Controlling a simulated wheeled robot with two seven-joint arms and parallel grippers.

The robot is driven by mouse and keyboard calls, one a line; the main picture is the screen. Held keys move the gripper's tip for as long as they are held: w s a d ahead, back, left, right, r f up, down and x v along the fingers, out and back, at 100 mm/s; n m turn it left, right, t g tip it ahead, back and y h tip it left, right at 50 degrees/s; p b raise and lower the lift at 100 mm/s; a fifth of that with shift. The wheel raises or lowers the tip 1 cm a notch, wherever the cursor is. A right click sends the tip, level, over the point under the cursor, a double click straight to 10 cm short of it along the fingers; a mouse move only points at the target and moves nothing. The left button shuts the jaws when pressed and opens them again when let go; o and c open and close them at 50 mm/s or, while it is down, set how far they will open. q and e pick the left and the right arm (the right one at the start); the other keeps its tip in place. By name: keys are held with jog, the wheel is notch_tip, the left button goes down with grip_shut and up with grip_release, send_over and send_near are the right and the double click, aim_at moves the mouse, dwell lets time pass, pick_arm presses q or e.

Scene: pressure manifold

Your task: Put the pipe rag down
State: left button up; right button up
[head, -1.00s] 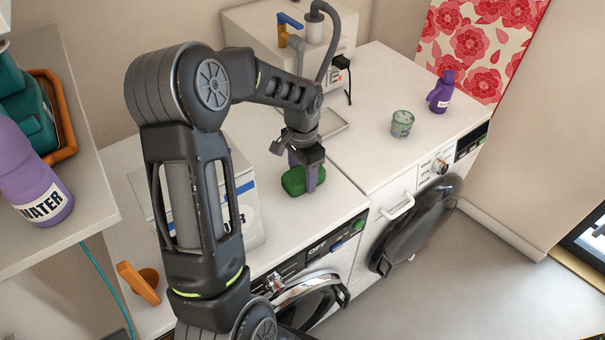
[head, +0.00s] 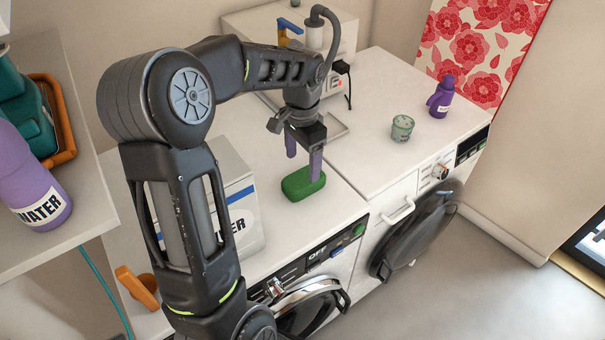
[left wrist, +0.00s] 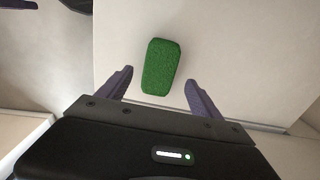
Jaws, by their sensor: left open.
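The pipe rag (head: 303,184) is a green rounded block lying on the white top of the left washing machine, near its front edge. My left gripper (head: 304,168) is open just above and behind it, its two purple fingers pointing down. In the left wrist view the rag (left wrist: 161,67) lies beyond the open fingers (left wrist: 160,85), with clear space on both sides and nothing held. My right gripper is in neither current view.
A white box with a blue stripe (head: 238,205) stands left of the rag. A greenish cup (head: 402,128) and a purple bottle (head: 441,97) stand on the right machine top. A round dark door (head: 415,230) hangs open in front. The top around the rag is mostly clear.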

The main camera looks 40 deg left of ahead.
aim_at(303, 178)
pick_arm(q)
notch_tip(303, 178, up, 5)
jog(key=shift+r, duration=0.1)
dwell(1.0)
